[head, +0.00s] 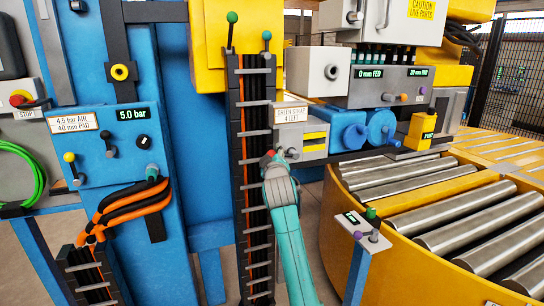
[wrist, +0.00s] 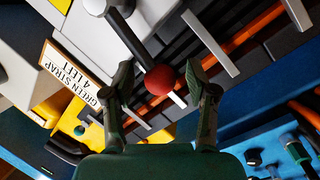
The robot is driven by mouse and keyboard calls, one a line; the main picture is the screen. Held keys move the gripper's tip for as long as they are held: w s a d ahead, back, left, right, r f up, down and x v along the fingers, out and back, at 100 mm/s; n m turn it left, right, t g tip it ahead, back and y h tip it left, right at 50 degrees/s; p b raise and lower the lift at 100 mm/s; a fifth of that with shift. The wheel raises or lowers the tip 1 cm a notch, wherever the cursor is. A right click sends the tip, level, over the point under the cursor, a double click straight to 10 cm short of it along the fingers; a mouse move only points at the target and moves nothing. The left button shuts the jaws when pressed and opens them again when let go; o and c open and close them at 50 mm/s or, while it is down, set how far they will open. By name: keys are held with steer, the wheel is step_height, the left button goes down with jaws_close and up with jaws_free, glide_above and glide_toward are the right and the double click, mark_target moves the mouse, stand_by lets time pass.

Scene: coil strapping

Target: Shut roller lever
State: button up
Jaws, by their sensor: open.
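A lever with a red ball knob (wrist: 160,79) on a dark shaft shows in the wrist view. Its shaft runs up and left to a grey round end. My gripper (wrist: 168,90) is open, with one finger on each side of the red knob. I cannot tell whether either finger touches it. In the head view my gripper (head: 278,158) is in front of the black cable column, just below the grey box labelled GREEN STRAP 4 LEFT (head: 291,114). A bit of the red knob (head: 271,153) shows there; my gripper hides most of the lever. No label names the roller lever.
A blue panel (head: 110,150) with small levers and orange hoses stands left.

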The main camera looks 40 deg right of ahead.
steer(key=shift+w+d, duration=0.2)
steer(key=shift+w, duration=0.1)
jaws_close()
